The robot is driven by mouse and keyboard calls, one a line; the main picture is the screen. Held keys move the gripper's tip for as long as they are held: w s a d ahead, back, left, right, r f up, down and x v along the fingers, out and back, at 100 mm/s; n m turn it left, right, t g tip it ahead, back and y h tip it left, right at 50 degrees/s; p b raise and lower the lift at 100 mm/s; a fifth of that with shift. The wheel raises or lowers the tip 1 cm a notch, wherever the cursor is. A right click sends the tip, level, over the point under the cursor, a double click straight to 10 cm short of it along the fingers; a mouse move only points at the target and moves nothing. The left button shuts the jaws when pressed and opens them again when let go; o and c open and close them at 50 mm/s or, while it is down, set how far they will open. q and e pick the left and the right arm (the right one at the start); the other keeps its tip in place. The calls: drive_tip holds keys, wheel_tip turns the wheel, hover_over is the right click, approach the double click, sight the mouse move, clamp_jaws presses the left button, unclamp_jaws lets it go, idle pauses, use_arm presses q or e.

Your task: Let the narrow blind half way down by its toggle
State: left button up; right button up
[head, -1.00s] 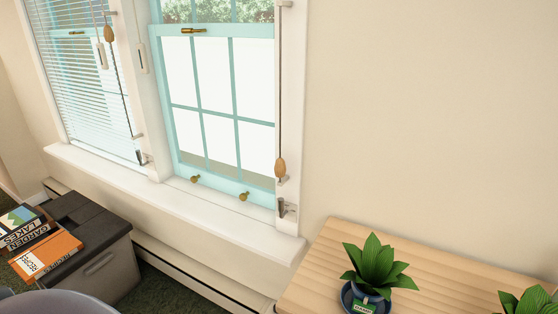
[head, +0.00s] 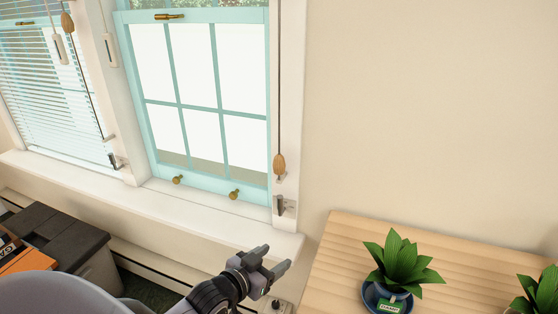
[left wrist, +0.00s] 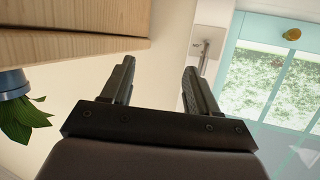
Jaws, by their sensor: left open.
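A wooden toggle (head: 279,164) hangs on a dark cord (head: 279,80) along the right frame of the nearer window (head: 200,100). A small metal fitting (head: 280,206) sits on the frame just below the toggle. No blind slats show across this window; its top is out of view. A second wooden toggle (head: 67,22) hangs beside the lowered slatted blind (head: 45,95) on the left window. My left gripper (head: 274,259) is open and empty, below and apart from the nearer toggle, by the sill's right end. Its open fingers (left wrist: 158,75) also show in the left wrist view. My right gripper is not in view.
A white sill (head: 190,212) runs under both windows. A wooden table (head: 340,240) with a potted plant (head: 398,262) stands at right, close to my left gripper. A dark box (head: 50,235) with books stands at lower left. The wall right of the window is bare.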

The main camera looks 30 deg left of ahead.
sight(276, 163)
use_arm(q)
drive_tip(key=w+a+r+t, duration=0.1)
drive_tip(key=w+a+r, duration=0.2)
drive_tip(key=r, duration=0.2)
drive_tip(key=w+a+r+n+t+y, duration=0.1)
drive_tip(key=w+a+r, duration=0.2)
drive_tip(key=w+r, duration=0.1)
drive_tip(key=w+a+r+t, duration=0.1)
drive_tip(key=w+a+r, duration=0.2)
drive_tip(key=r, duration=0.3)
drive_tip(key=shift+w+a+r+n+t+y, duration=0.1)
drive_tip(key=shift+w+r+n+t+y, duration=0.05)
drive_tip(key=shift+w+n+t+y, duration=0.15)
drive_tip(key=shift+w+a, duration=0.1)
drive_tip(key=shift+w, duration=3.25)
clamp_jaws()
